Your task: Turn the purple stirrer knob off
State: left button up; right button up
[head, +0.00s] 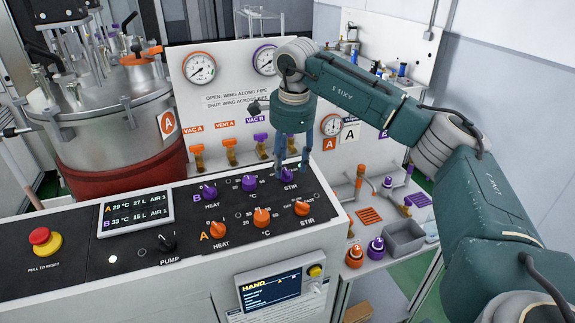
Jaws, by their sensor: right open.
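The purple stirrer knob (287,175) is at the right end of the upper row B on the sloped black control panel, above a STIR label. My right gripper (291,168) points down over it from above. Its two fingers are apart, one on each side of the knob in the picture. I cannot tell whether they touch it. The fingers partly cover the knob, and its pointer direction is unclear. My left gripper is not in view.
Purple heat (209,191) and °C (249,183) knobs are left of it. The orange stir knob (302,208) sits just in front, with other orange knobs beside it. Valves, including an orange one (231,146), and gauges stand behind. A red emergency button (45,240) is far left.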

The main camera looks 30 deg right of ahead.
aim_at(287, 174)
jog(key=shift+w+f+p, duration=0.2)
jog(key=shift+f+p, duration=0.1)
jog(key=shift+f, duration=1.15)
jog(key=shift+c, duration=0.5)
